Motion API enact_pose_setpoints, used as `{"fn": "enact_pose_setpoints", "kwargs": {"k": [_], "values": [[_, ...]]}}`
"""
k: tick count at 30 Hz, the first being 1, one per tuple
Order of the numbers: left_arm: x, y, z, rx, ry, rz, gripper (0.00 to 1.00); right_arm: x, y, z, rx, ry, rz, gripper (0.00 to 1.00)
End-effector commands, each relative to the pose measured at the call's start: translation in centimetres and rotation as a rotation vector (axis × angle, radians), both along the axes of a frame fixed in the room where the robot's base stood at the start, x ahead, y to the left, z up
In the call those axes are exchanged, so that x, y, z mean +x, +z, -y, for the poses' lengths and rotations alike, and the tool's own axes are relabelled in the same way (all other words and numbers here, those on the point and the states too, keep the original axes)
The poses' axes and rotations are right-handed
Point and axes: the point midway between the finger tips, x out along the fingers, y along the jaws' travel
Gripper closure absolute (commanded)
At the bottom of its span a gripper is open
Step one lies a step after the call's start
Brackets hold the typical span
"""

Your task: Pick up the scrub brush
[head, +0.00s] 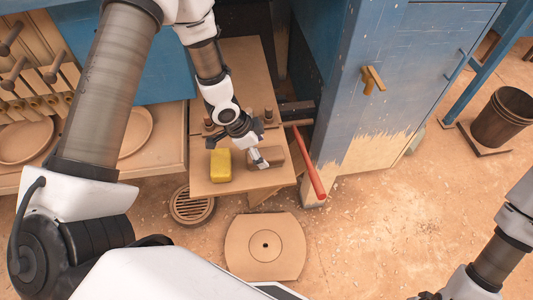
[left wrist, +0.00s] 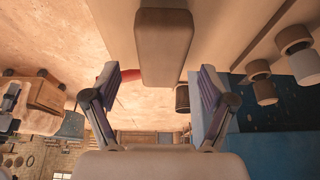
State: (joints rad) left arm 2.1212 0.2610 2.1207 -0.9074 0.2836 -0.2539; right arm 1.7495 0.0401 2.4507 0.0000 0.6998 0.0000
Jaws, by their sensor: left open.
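The scrub brush is a brown block (head: 276,155) lying on a tan board (head: 235,186), to the right of a yellow sponge. My left gripper (head: 256,158) is over the board at the brush, covering part of it. In the left wrist view the brush (left wrist: 164,45) shows as a long rounded brown block, lined up between the two spread fingers of my left gripper (left wrist: 160,95). The gripper is open and does not hold the brush. Its bristles cannot be made out. Part of my right arm shows at the lower right of the head view, but its fingers do not.
The yellow sponge (head: 220,165) sits close left of the gripper. A red bar (head: 309,162) slants past the board's right edge. Dark-topped knobs stand behind the brush. A blue cabinet (head: 390,75) rises at right.

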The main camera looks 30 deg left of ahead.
Motion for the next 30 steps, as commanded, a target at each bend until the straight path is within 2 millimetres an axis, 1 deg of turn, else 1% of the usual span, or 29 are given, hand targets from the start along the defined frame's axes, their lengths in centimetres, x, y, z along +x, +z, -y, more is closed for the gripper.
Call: {"fn": "enact_pose_setpoints", "kwargs": {"k": [1,3,7,30], "values": [[0.0,-0.9,0.3,0.002,-0.002,-0.004,0.17,0.0,0.4,0.0,0.0,0.0,0.001,0.6],[0.3,-2.1,0.6,0.002,-0.001,-0.002,0.17,0.0,0.6,0.0,0.0,0.0,0.001,0.6],[0.7,-3.5,1.1,0.002,0.001,-0.001,0.17,0.1,0.7,0.0,0.0,0.0,0.002,0.6],[0.7,-4.1,1.1,0.0,0.002,0.0,0.17,0.1,0.5,0.0,0.0,0.0,0.002,0.6]]}}
